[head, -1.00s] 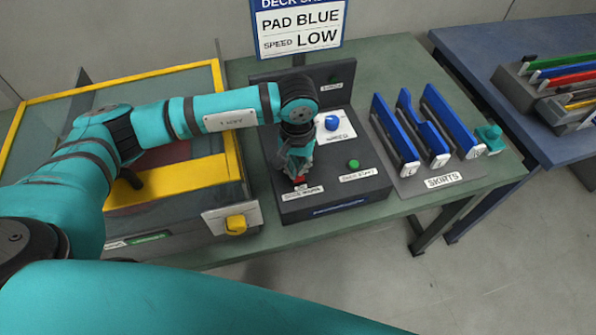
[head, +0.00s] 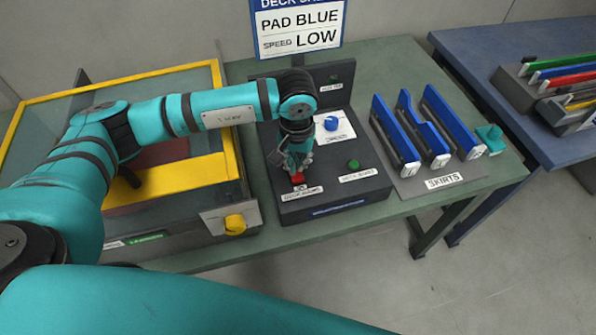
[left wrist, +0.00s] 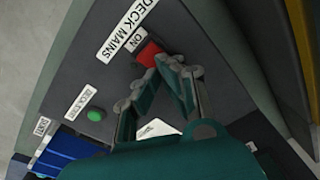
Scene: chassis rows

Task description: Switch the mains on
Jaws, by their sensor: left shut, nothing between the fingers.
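The red deck mains switch (head: 297,179) sits at the front left of the dark control box (head: 330,203), behind its white label (head: 302,194). In the left wrist view the red switch (left wrist: 147,53) lies just beyond my fingertips, with "ON" and "DECK MAINS" labels beside it. I cannot tell which way the switch is set. My left gripper (head: 297,166) points down above the switch, shut and empty; its fingers (left wrist: 168,64) appear close to the switch, and contact is unclear. My right gripper is not in view.
A green deck start button (head: 353,164) and a blue speed knob (head: 331,124) are on the same box. Blue skirts (head: 437,125) stand to the right. A yellow-framed deck with a yellow knob (head: 235,224) is on the left. A sign (head: 298,25) stands behind.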

